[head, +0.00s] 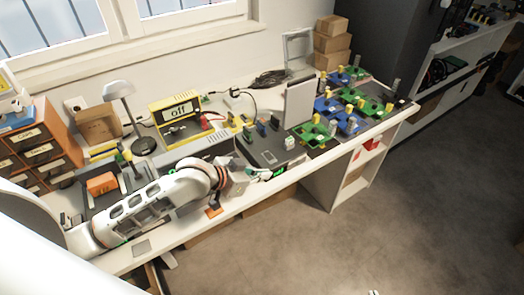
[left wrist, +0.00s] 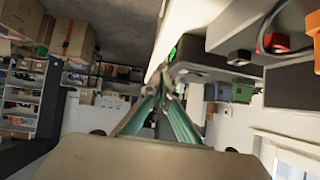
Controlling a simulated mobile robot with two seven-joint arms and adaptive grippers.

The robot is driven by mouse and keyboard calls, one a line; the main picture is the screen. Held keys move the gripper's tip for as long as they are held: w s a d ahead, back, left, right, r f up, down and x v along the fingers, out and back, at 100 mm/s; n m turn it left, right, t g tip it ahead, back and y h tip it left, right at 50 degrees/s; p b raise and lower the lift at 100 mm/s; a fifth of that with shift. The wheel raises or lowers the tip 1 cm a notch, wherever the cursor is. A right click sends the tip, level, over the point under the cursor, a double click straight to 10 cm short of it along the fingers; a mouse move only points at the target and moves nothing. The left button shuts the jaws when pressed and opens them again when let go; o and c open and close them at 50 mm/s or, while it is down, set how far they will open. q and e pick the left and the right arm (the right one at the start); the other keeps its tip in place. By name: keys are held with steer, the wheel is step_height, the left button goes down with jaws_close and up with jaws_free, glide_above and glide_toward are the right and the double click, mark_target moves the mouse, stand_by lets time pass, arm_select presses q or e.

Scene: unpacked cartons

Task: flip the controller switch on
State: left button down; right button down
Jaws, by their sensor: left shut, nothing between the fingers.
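A yellow controller box (head: 172,124) stands at the back of the bench, and its display (head: 178,111) reads "off". I cannot make out its switch clearly. My left arm reaches in from the left over the bench. My left gripper (head: 277,173) is shut and empty near the bench's front edge, to the right of and in front of the yellow box, apart from it. In the left wrist view the teal fingers (left wrist: 172,78) meet at their tips. A small green-lit spot (left wrist: 173,53) shows just beyond them on a dark part. My right gripper does not show.
A black unit (head: 262,148) lies on the bench behind the left gripper. Green and blue circuit boards (head: 325,105) cover the right part. A lamp (head: 118,90), an orange drawer cabinet (head: 40,145) and stacked cartons (head: 332,42) stand around. The floor in front is clear.

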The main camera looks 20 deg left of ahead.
arm_select(q)
steer(key=w+a+r+m+g+y, duration=0.1)
steer(key=w+a+r, duration=0.3)
steer(key=r, duration=0.6)
steer(key=a, duration=0.2)
steer(key=shift+a+g, duration=0.3)
steer(key=shift+a, duration=0.1)
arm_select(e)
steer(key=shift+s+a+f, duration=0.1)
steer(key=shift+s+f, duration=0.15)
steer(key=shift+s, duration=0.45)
arm_select(q)
glide_toward(272, 153)
steer(key=shift+w+d+r, duration=0.3)
steer(key=shift+w+d, duration=0.3)
steer(key=shift+w+d+r, duration=0.3)
steer(key=shift+w+d, duration=0.25)
steer(key=shift+w, duration=0.05)
step_height(272, 153, down, 3)
steer(key=shift+w+a+r, duration=0.1)
steer(key=shift+a+r, duration=0.05)
steer(key=shift+r, duration=0.1)
steer(key=shift+a+f, duration=0.1)
steer(key=shift+f, duration=0.65)
